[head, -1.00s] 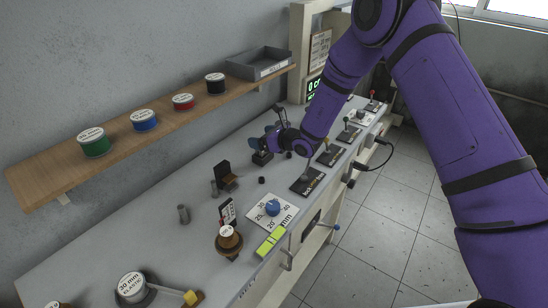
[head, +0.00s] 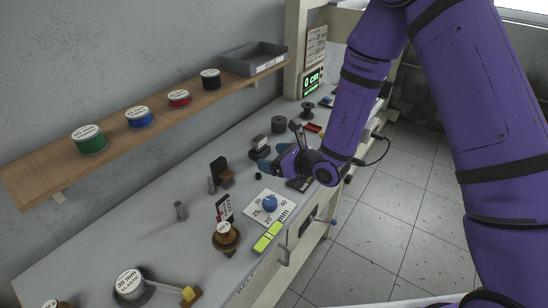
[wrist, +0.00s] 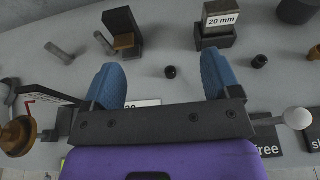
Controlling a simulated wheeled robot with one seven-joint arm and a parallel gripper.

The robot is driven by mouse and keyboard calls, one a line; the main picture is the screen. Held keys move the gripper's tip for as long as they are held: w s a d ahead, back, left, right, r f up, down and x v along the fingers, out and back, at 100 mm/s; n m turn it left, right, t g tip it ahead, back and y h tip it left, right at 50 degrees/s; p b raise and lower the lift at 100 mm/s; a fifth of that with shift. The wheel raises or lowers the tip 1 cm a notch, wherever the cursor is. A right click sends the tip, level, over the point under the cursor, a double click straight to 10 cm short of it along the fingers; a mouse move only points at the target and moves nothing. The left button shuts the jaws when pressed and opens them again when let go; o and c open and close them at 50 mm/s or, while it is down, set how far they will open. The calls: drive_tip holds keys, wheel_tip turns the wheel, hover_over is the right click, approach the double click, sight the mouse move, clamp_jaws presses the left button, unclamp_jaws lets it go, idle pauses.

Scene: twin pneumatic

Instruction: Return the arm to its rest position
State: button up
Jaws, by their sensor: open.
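My purple arm (head: 352,105) reaches over the grey bench from the right in the head view. My gripper (head: 273,158), with blue fingers, is above the middle of the bench, near the dial plate. The arm is bent and still stretched out over the bench.
A block marked 20 mm (wrist: 218,20) stands beyond the fingers. A shelf (head: 110,150) with several spools runs along the wall.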

idle(0.4)
drive_tip(key=s+d+r+n+g, duration=0.1)
drive_tip(key=s+r+n+g, duration=0.3)
drive_tip(key=r, duration=0.3)
drive_tip(key=s+d+r+n+g+y, duration=0.1)
drive_tip(key=s+d+r+n+g, duration=0.1)
drive_tip(key=s+r+n, duration=0.5)
drive_tip(key=s+d+r+n+g, duration=0.15)
drive_tip(key=r+n, duration=0.25)
drive_tip(key=r, duration=0.4)
drive_tip(key=s+d+r+n+t+h, duration=0.1)
drive_tip(key=s+d+r+n+h, duration=0.2)
drive_tip(key=d, duration=0.4)
drive_tip(key=s+d+r+n+t+h, duration=0.1)
drive_tip(key=s+d+r+n+h, duration=0.2)
drive_tip(key=s+d, duration=0.5)
drive_tip(key=s+d+r+n+t+h, duration=0.2)
drive_tip(key=s+d+r+n+h, duration=0.1)
drive_tip(key=s+d+h, duration=0.3)
drive_tip(key=shift+d+r+n+h, duration=0.3)
drive_tip(key=shift+d+n, duration=0.5)
drive_tip(key=shift+d, duration=0.3)
drive_tip(key=shift+f, duration=0.1)
